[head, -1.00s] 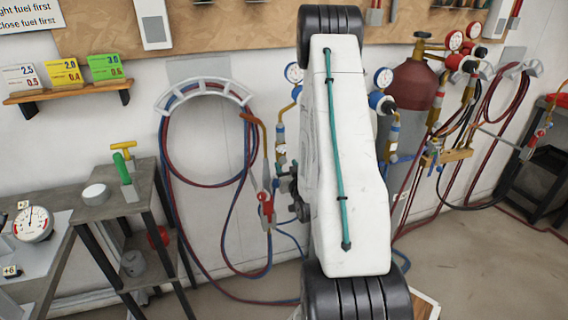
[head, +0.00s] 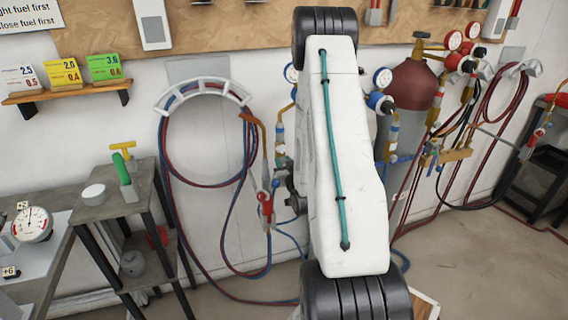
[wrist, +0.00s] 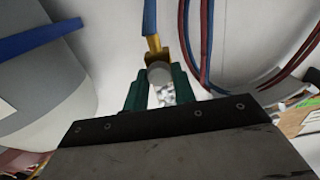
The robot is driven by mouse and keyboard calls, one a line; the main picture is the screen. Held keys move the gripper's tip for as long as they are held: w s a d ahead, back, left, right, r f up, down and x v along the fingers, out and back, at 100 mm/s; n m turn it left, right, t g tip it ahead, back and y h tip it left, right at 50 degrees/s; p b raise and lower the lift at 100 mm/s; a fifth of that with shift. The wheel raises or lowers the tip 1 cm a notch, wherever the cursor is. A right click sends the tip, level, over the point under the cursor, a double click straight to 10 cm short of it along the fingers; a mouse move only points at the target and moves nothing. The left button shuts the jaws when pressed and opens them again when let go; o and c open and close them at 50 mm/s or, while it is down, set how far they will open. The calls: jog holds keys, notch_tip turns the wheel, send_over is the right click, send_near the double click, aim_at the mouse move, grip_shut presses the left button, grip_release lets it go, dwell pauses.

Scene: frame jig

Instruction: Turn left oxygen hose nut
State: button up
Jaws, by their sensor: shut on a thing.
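In the wrist view, the two green fingers of my gripper (wrist: 160,84) are closed around a small fitting with a round grey end and a brass body, which appears to be the hose nut (wrist: 158,72). A yellow stem and a blue hose (wrist: 150,17) run up from the fitting. A finger stands on each side of it, and how far it has turned cannot be told. In the head view, my white arm hides the nut and the fingertips. A blue regulator knob (head: 376,101) shows just right of my arm.
A dark red cylinder (head: 412,84) with gauges stands right of my arm. Coiled red and blue hoses hang from a white wall rack (head: 204,90), with a torch (head: 265,200) beside them. A grey table (head: 115,199) stands at left. A large grey cylinder (wrist: 45,85) is close at left in the wrist view.

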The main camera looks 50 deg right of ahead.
jog(key=m, duration=0.5)
jog(key=shift+d+m, duration=0.1)
jog(key=shift+m, duration=0.3)
jog(key=shift+s+f+m, duration=0.1)
jog(key=shift+m, duration=2.4)
jog(key=o, duration=1)
jog(key=shift+c, duration=0.2)
